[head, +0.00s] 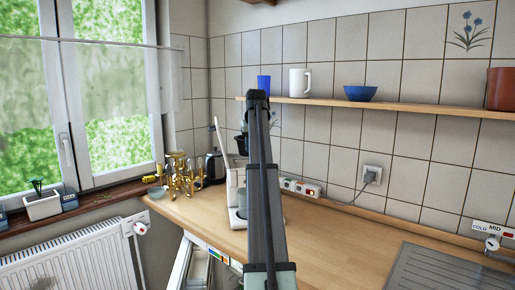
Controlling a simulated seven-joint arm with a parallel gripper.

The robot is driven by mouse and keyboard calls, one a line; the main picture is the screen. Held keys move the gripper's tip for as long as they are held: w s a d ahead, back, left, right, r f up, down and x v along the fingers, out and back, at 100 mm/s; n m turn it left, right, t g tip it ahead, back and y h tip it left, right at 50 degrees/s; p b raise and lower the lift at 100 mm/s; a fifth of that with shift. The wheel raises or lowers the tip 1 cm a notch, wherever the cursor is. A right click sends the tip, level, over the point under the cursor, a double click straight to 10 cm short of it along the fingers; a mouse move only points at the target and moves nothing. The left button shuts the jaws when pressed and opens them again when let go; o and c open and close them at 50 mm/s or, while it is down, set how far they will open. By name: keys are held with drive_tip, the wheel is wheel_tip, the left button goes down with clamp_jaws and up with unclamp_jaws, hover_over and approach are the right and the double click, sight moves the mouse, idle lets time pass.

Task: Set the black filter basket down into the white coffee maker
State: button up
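The white coffee maker (232,181) stands on the wooden counter near the corner, its lid (220,146) tilted up. My arm runs up the middle of the head view and covers its right side. A small black thing (242,144), probably the filter basket, shows just left of my arm, above the coffee maker's body. I cannot tell whether it is held or touching the machine. My gripper is hidden behind my arm, so its fingers do not show.
Gold-coloured items (183,176) and a dark toaster (214,166) stand left of the coffee maker. A power strip (300,187) lies to its right. A shelf (420,107) holds a mug and bowl. The counter's middle (345,230) is clear. A drawer (200,268) stands open below.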

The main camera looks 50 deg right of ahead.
drive_tip(key=shift+f, duration=1.8)
wheel_tip(320, 180, down, 8)
drive_tip(key=shift+f, duration=0.2)
idle(4.2)
drive_tip(key=o, duration=1.2)
drive_tip(key=shift+s+r, duration=0.1)
